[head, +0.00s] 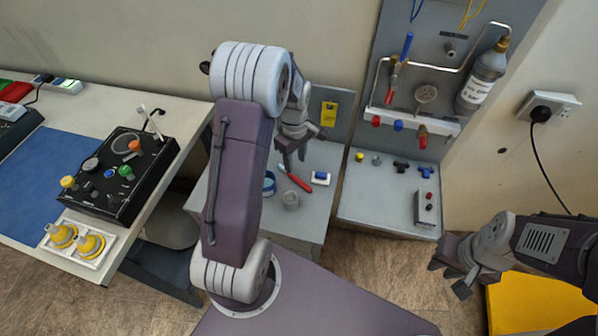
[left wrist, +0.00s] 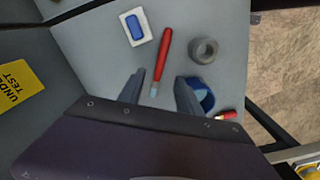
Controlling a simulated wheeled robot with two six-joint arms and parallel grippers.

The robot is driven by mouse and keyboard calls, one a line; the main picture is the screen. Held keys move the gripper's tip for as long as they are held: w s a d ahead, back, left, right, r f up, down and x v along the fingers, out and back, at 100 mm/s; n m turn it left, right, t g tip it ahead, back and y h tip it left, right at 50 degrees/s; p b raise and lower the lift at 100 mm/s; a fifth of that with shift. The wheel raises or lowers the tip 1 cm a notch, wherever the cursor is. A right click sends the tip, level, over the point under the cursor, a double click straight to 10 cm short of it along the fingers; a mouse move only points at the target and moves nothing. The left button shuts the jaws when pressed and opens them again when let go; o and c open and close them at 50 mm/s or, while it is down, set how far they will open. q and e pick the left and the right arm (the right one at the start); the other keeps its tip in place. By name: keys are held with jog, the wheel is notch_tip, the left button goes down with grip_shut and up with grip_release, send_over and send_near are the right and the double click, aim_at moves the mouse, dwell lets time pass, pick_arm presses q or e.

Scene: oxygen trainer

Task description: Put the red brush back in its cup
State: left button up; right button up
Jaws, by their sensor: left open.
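The red brush (head: 297,180) lies on the grey bench top; it also shows in the left wrist view (left wrist: 163,55), its pale tip pointing between my fingers. The blue cup (head: 269,186) stands left of it in the head view; in the left wrist view the cup (left wrist: 207,98) is partly hidden behind my right-hand finger. My left gripper (head: 290,160) is open and empty above the brush's tip end; its fingers (left wrist: 159,88) lie either side of that tip in the left wrist view. My right gripper (head: 450,276) is open and empty, far right of the bench.
A grey ring (head: 290,200) stands close to the brush and cup. A white-and-blue block (head: 320,178) lies on the brush's other side. A yellow sign (head: 329,114) is on the panel behind. A small red-ended object (left wrist: 228,114) is partly hidden in the left wrist view.

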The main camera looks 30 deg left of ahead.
aim_at(296, 178)
pick_arm(q)
jog(key=shift+s+f, duration=0.25)
jog(key=shift+f, duration=0.9)
jog(key=shift+w+f, duration=0.25)
notch_tip(296, 178, down, 5)
jog(key=shift+s+r, duration=0.15)
jog(key=shift+r, duration=0.05)
jog(key=shift+f, duration=0.25)
grip_shut()
